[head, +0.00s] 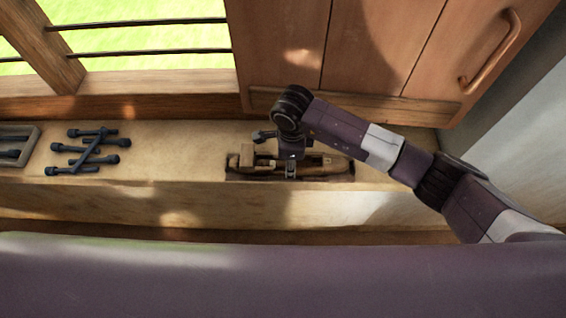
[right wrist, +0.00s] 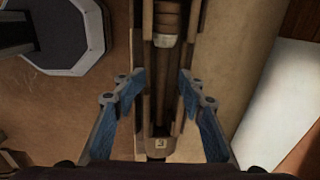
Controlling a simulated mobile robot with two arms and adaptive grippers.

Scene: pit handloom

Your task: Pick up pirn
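My right gripper (head: 291,170) is over a long wooden shuttle-like holder (head: 325,168) on the ledge. In the right wrist view the gripper (right wrist: 162,82) is open, with one blue-padded finger on each side of the holder (right wrist: 146,60). A brown ribbed cylinder with a pale band, seemingly a pirn (right wrist: 167,22), lies in the holder's slot. Below it the slot is dark. I cannot tell if the fingers touch the holder's sides. Several dark spool-ended rods, perhaps also pirns (head: 85,149), lie in a loose pile to the left. My left gripper is not in view.
A grey tray (head: 36,135) with dark rods stands at the far left of the ledge (head: 170,150). A dark spool-ended piece (head: 263,136) lies just behind the holder. A wooden cabinet with a handle (head: 490,50) rises behind. The ledge between pile and holder is clear.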

